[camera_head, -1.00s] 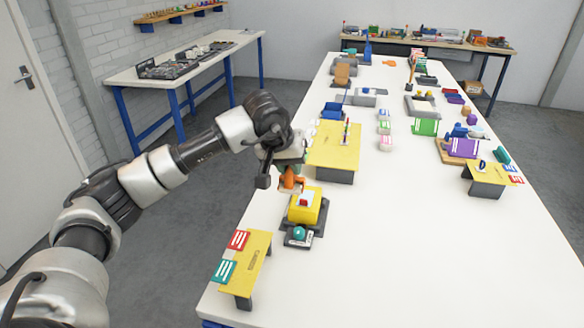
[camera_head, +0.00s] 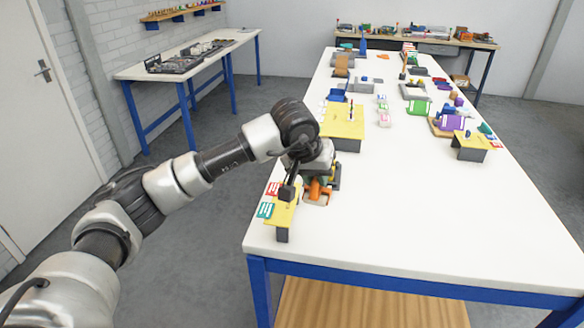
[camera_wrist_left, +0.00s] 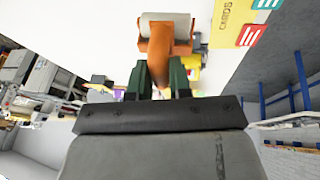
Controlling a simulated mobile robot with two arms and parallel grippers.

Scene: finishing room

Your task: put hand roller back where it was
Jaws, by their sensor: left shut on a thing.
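The hand roller has an orange frame and a pale roller. In the head view its orange part (camera_head: 316,188) shows just below my left gripper (camera_head: 313,178), low near the table's front left corner. In the left wrist view the hand roller (camera_wrist_left: 165,38) extends out from between the dark green fingers of my left gripper (camera_wrist_left: 161,78), which is shut on it. Whether the roller touches the table is unclear. My right gripper is in neither view.
A yellow stand (camera_head: 284,214) with red and green cards is just left of the roller. A larger yellow stand (camera_head: 345,128) is behind. The white table (camera_head: 420,210) is clear to the right; several small objects fill its far part.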

